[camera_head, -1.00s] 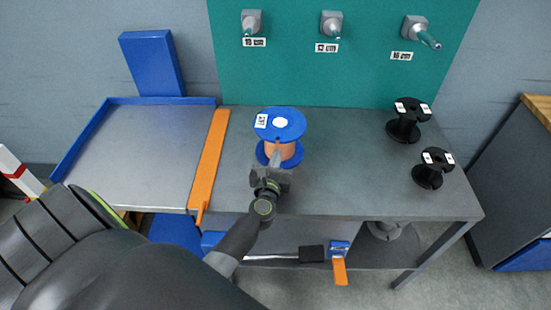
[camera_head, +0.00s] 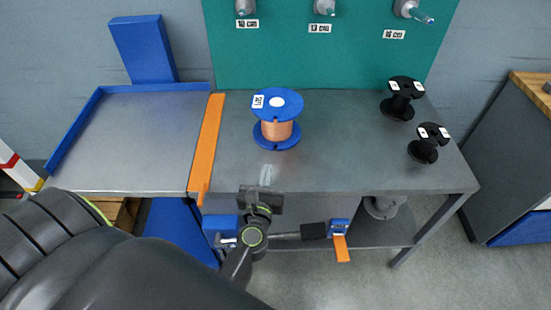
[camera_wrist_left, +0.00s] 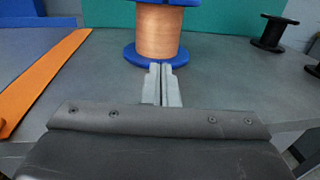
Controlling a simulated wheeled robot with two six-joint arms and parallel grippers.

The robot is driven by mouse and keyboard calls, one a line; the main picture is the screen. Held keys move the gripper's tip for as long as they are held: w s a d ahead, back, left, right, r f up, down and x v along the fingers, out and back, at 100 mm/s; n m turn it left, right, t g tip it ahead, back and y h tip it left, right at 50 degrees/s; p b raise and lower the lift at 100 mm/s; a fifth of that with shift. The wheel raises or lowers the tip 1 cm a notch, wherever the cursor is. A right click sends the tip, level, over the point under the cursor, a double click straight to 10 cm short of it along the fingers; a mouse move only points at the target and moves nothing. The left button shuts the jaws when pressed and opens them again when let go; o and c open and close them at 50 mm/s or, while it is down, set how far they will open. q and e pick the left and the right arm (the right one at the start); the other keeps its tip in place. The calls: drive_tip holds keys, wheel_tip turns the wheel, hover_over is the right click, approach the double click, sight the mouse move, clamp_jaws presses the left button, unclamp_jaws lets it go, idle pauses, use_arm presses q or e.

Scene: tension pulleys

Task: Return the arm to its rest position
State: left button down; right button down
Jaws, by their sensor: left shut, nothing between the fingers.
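My left gripper (camera_head: 264,178) is at the front edge of the grey table, shut with nothing between its fingers. The two fingers also show pressed together in the left wrist view (camera_wrist_left: 161,84). A blue spool wound with copper wire (camera_head: 277,130) stands upright on the table, beyond the fingertips and apart from them in the head view. The spool's copper winding and lower flange show in the left wrist view (camera_wrist_left: 161,32), with its top cut off. My right gripper is not in view.
Two black spools (camera_head: 402,100) (camera_head: 427,143) stand at the table's right. An orange bar (camera_head: 207,145) separates the bare metal tray area (camera_head: 130,145) from the table (camera_head: 340,150). A teal panel (camera_head: 300,60) with several pegs stands behind. The middle right of the table is clear.

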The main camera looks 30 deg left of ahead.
use_arm(q)
drive_tip(key=shift+s+d, duration=0.1)
drive_tip(key=shift+d+r+m, duration=0.1)
drive_tip(key=shift+r+m, duration=0.1)
drive_tip(key=shift+m, duration=0.2)
drive_tip(key=s+d+m+g+h, duration=0.2)
drive_tip(key=s+d+m+h, duration=0.3)
drive_tip(key=m, duration=0.8)
drive_tip(key=s+d+m+g+h, duration=0.15)
drive_tip(key=m+h, duration=0.45)
drive_tip(key=m, duration=0.7)
drive_tip(key=s+a+f+m+g+y, duration=0.25)
drive_tip(key=s+a+m+g, duration=0.25)
drive_tip(key=s+m, duration=0.3)
drive_tip(key=s+a+f+m+g+y, duration=0.1)
drive_tip(key=s+a+m+g+y, duration=0.35)
drive_tip(key=s, duration=0.45)
wheel_tip(320, 180, down, 23)
drive_tip(key=a+g+h+p, duration=0.1)
drive_tip(key=a+p, duration=0.1)
drive_tip(key=s+d+f+g+p, duration=0.1)
drive_tip(key=s+f, duration=1.3)
drive_tip(key=s, duration=0.1)
drive_tip(key=shift+d+f+h, duration=0.4)
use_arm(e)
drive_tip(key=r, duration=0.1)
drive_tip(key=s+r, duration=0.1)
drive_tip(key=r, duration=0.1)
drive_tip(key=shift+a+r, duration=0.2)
